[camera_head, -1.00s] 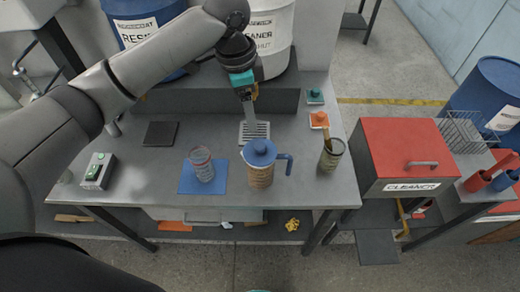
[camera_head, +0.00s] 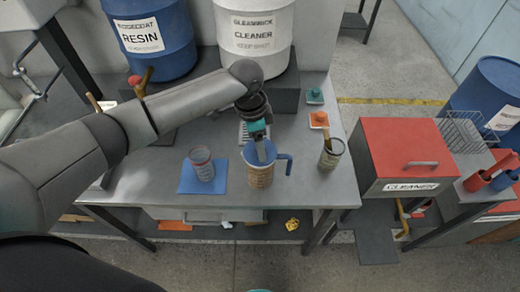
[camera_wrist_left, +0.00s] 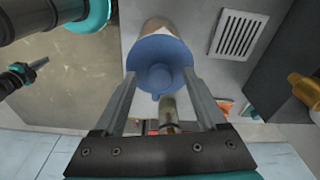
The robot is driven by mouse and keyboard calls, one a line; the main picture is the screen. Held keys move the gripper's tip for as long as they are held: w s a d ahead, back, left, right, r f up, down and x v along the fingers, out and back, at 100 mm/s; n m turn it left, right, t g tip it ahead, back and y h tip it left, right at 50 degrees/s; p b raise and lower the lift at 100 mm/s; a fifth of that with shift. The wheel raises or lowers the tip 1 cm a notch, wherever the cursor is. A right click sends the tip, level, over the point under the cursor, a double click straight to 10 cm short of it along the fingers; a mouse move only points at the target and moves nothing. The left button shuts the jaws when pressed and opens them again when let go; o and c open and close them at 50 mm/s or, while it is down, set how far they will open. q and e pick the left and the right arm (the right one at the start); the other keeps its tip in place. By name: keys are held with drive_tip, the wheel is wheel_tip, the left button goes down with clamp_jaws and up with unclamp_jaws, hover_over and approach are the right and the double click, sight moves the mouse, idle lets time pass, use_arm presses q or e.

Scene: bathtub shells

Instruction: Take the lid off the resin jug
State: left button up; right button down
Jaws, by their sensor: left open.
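The resin jug (camera_head: 261,178) is a tan, patterned jug with a blue handle, upright on the grey bench in the head view. Its round blue lid (camera_wrist_left: 158,52) sits on top with a knob in the middle. My left gripper (camera_head: 262,155) is above the jug, pointing down, and partly covers the lid. In the wrist view the open fingers (camera_wrist_left: 159,78) lie on either side of the lid's knob area. I cannot tell whether they touch it or how high they are. My right gripper is not in view.
A clear cup (camera_head: 203,160) stands on a blue mat (camera_head: 187,181) left of the jug. A tin (camera_head: 329,160) holding a stick stands at right. A slotted drain plate (camera_head: 243,132) lies behind. Large drums (camera_head: 165,45) stand at the back. A red box (camera_head: 400,145) is farther right.

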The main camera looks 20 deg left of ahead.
use_arm(q)
clamp_jaws()
idle(0.6)
